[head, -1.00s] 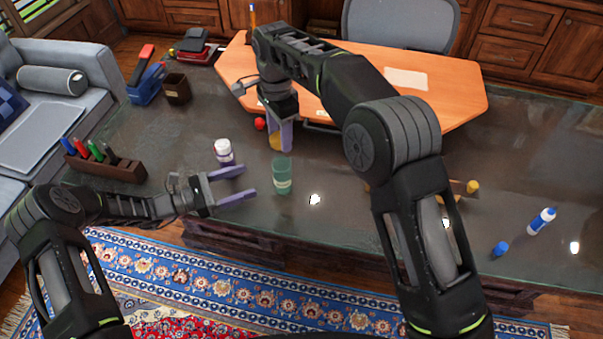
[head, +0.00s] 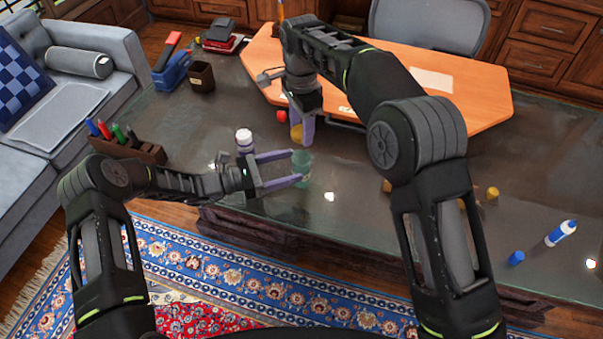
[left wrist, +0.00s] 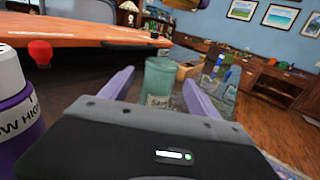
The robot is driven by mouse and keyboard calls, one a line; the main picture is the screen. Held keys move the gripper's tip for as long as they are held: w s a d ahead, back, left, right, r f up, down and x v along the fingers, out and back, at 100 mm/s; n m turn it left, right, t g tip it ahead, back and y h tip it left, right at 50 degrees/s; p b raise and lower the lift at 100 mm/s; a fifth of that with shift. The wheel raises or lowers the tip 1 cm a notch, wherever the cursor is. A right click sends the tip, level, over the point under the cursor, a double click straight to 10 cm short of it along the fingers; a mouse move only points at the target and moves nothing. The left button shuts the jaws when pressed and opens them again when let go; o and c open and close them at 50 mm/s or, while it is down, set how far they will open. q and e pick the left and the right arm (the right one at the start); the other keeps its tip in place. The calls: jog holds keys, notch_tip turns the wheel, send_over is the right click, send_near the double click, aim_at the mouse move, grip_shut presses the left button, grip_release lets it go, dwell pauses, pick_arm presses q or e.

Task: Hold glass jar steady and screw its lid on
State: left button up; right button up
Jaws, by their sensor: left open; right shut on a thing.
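The greenish glass jar (head: 302,169) stands upright on the dark tabletop, its mouth uncovered. It also shows in the left wrist view (left wrist: 158,84), between the two purple fingers. My left gripper (head: 296,166) is open, low beside the jar, with its fingertips reaching to either side of it. The fingers partly cover the jar in the head view. My right gripper (head: 301,136) points down behind and above the jar, shut on the yellow lid (head: 295,131). The lid is apart from the jar and partly hidden by the fingers.
A white and purple bottle (head: 244,141) stands close behind my left gripper. A red ball (head: 281,115) lies beyond it. A pen holder (head: 150,152) and a brown cup (head: 201,77) are at left. A blue cap (head: 516,257) and a blue-white bottle (head: 562,232) lie at right.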

aim_at(302, 163)
pick_arm(q)
jog(key=shift+x, duration=2.25)
jog(key=shift+a, duration=0.1)
grip_shut()
